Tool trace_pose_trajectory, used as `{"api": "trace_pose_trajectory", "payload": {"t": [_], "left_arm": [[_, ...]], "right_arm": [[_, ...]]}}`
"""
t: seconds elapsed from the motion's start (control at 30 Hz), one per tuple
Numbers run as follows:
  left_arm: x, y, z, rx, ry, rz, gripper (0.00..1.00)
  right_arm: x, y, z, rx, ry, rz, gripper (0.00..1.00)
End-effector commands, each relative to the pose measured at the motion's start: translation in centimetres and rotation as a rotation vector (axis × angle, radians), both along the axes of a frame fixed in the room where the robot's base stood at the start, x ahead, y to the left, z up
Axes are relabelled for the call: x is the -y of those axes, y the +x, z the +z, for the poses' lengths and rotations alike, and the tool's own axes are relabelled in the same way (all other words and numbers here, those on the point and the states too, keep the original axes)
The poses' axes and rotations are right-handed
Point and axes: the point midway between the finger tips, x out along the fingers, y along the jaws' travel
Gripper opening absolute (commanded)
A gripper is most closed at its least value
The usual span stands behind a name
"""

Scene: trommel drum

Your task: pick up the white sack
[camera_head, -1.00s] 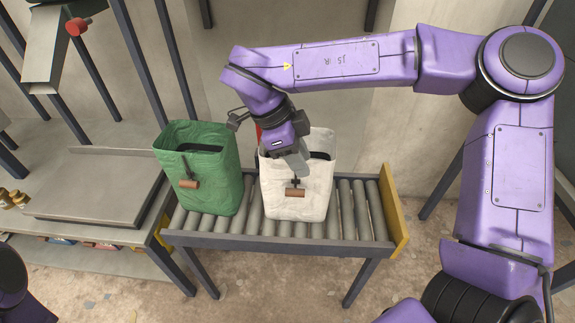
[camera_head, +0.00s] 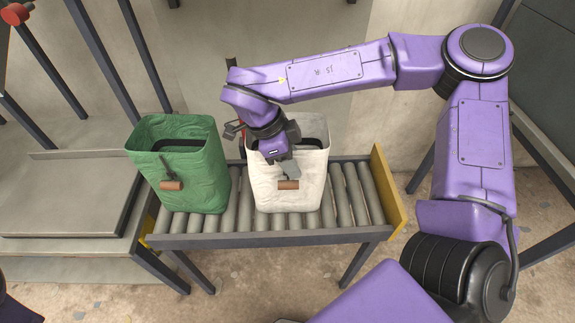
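The white sack (camera_head: 306,193) stands upright and open-topped on the roller conveyor (camera_head: 227,217). A brown handle (camera_head: 288,184) hangs on its front face. My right gripper (camera_head: 290,171) points down at the front of the white sack, its fingertip just above the brown handle. The wrist covers part of the sack's rim. Only one grey finger shows clearly, so I cannot tell whether the gripper is open or shut, or whether it touches the handle. My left gripper is out of view.
A green sack (camera_head: 205,180) with its own brown handle stands close to the left of the white sack. A yellow end plate (camera_head: 388,192) closes the conveyor's right end. A grey metal bench (camera_head: 60,195) adjoins on the left. Bare rollers lie right of the white sack.

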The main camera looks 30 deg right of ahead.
Motion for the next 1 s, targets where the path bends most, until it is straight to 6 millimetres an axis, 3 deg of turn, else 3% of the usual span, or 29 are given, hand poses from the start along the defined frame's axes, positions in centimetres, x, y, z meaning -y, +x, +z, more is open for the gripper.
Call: {"api": "trace_pose_trajectory", "payload": {"t": [0.93, 0.97, 1.0], "left_arm": [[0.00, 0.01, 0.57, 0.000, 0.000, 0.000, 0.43], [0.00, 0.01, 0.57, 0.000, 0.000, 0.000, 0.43], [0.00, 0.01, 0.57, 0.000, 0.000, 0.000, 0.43]], "right_arm": [[0.08, -0.03, -0.58, 0.001, -0.001, -0.001, 0.34], [0.08, -0.03, -0.58, 0.001, -0.001, -0.001, 0.31], [0.08, -0.03, -0.58, 0.001, -0.001, -0.001, 0.18]]}}
